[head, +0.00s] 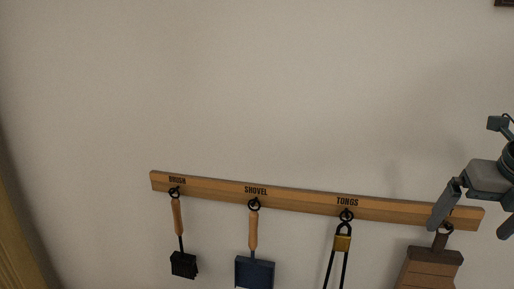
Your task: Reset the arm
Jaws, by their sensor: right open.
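My right gripper (467,230) comes in from the right edge. Its two grey fingers are spread apart with nothing between them. One finger overlaps the right end of a wooden wall rack (300,199), and the other is near the right picture edge. Below the left finger, a brown wooden tool (431,270) hangs from a dark ring at the rack's right end. The gripper appears apart from this tool, but the exact gap in depth cannot be told. My left gripper is not in view.
The rack also holds a brush (178,225), a shovel (254,240) and tongs (342,244) under matching labels. The label at the right end is covered by my gripper. A wooden edge (15,245) stands at the lower left.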

